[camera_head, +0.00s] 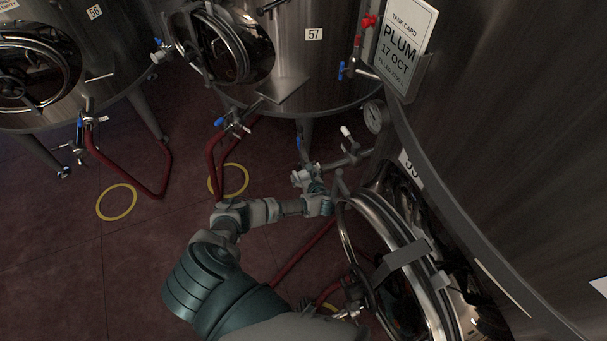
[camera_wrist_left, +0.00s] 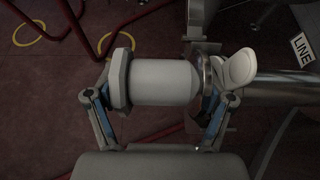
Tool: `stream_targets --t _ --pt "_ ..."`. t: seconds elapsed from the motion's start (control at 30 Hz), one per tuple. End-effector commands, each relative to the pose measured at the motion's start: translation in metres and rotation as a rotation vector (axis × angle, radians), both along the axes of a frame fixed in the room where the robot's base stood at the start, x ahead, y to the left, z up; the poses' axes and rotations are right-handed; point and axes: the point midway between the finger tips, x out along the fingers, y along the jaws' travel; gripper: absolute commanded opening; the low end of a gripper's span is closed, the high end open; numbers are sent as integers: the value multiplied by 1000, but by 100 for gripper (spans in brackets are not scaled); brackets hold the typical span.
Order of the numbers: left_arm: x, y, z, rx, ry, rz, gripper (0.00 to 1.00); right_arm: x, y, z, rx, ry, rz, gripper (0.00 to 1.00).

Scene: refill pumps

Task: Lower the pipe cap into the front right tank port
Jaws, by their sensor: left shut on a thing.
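My left gripper (camera_head: 308,178) reaches in from the bottom to the lower side of the large tank on the right. In the left wrist view its two fingers stand either side of a pale grey, short cylindrical pipe cap (camera_wrist_left: 165,80) with a wider flange at its left end. The gripper is shut on the cap. The cap's right end meets or overlaps a steel ring beside the tank's pipe port (camera_wrist_left: 280,91); whether it is seated I cannot tell. The port's pipe (camera_head: 352,159) shows in the head view beside the gripper. My right gripper is out of view.
A pale oval valve handle (camera_wrist_left: 238,68) stands close to the right finger. The tank's round steel hatch (camera_head: 395,250) and a gauge (camera_head: 375,117) are near my arm. Red hoses (camera_head: 305,250) run over the floor. Tank 57 (camera_head: 300,70) stands behind; floor at left is open.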

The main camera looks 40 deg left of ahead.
Motion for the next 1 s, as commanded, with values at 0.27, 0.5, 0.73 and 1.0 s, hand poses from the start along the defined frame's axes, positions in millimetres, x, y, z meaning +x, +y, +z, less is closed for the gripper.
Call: stream_targets --t 0.27,0.5,0.73,1.0 --pt "-1 1 -8 4 9 2 29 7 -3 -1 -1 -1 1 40" --pt "-2 -1 -10 -1 10 -4 29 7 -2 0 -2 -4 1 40" --pt "-2 -2 -10 -1 11 -5 100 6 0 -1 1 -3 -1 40" --pt "-1 -3 -8 0 9 -6 100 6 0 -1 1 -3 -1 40"
